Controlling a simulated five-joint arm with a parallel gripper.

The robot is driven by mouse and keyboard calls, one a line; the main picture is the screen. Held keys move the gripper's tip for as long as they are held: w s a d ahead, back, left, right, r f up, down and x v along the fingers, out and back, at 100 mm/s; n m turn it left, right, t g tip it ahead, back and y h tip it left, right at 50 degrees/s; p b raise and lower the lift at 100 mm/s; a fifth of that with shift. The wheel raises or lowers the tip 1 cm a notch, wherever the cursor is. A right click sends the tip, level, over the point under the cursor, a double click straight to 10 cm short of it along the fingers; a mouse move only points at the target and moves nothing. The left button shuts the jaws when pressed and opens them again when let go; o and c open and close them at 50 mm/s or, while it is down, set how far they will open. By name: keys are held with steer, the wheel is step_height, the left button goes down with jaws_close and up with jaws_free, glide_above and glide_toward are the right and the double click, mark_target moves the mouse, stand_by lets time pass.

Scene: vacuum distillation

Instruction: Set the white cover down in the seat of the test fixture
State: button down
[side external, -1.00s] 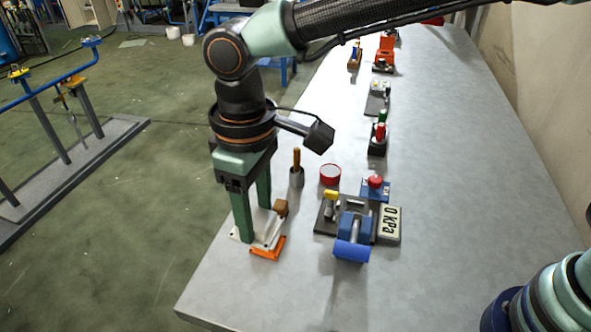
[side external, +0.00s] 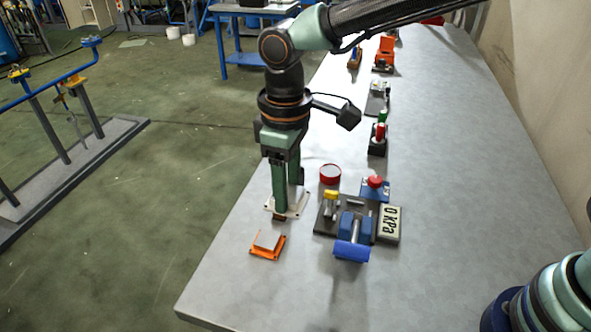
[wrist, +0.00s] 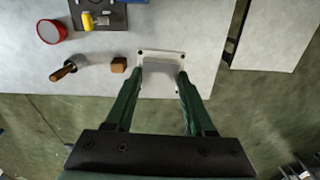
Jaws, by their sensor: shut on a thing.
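The white cover (side external: 301,204) is a flat white plate with holes near its corners. My gripper (side external: 287,207) is shut on it and holds it above the table. In the wrist view the cover (wrist: 161,55) sits between both fingertips (wrist: 160,74). The test fixture (side external: 324,222) stands just to the right of the cover in the side view. It has a dark base, blue clamp parts, a yellow knob and a 0 kPa display (side external: 390,222). Part of its dark plate (wrist: 117,17) shows at the top of the wrist view. I cannot make out its seat clearly.
A brown block (wrist: 118,65), a wooden-handled tool in a grey pot (wrist: 65,70) and a red tin (side external: 330,174) are close by. The right side of the table is clear.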

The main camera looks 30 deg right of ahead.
steer(key=w+d+f, duration=0.1)
steer(key=d+f, duration=0.3)
steer(key=d, duration=0.5)
steer(key=w+d+f, duration=0.1)
steer(key=d+f, duration=0.3)
steer(key=d, duration=0.4)
steer(key=shift+n, duration=0.3)
steer(key=shift+w+f, duration=0.2)
steer(key=shift+f, duration=2.65)
steer(key=shift+f, duration=0.6)
jaws_free()
steer(key=shift+r, duration=0.1)
step_height(320, 180, up, 7)
